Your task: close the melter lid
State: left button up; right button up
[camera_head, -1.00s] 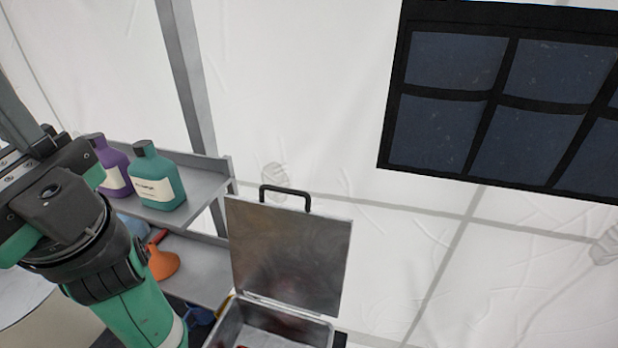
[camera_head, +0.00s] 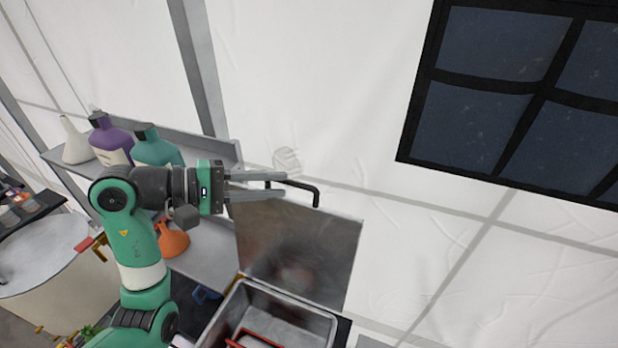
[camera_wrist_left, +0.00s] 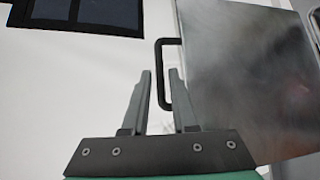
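The melter lid (camera_head: 300,248) is a flat grey metal plate standing upright, open, at the back of the melter. Its black handle (camera_head: 316,194) is a bent bar on the lid's top edge. The melter (camera_head: 327,326) is an open metal box below, with a red-edged object inside. My left gripper (camera_head: 284,184) is open, its two fingers pointing right at the handle. In the left wrist view the lid (camera_wrist_left: 245,75) fills the right side, and the handle (camera_wrist_left: 160,75) shows just beyond and between the open fingertips. I cannot tell whether they touch. My right gripper is not in view.
A round pale drum (camera_head: 45,255) stands at left. The space right of the lid, before the tent wall, looks clear.

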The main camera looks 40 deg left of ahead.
aim_at(299, 183)
pick_arm(q)
jog(key=p+x, duration=0.1)
jog(key=x, duration=0.5)
jog(key=shift+w+d, duration=0.25)
jog(key=shift+w, duration=0.05)
jog(key=shift+w+d+f, duration=0.1)
jog(key=shift+w+f, duration=0.1)
jog(key=shift+w, duration=0.15)
grip_shut()
dwell(0.7)
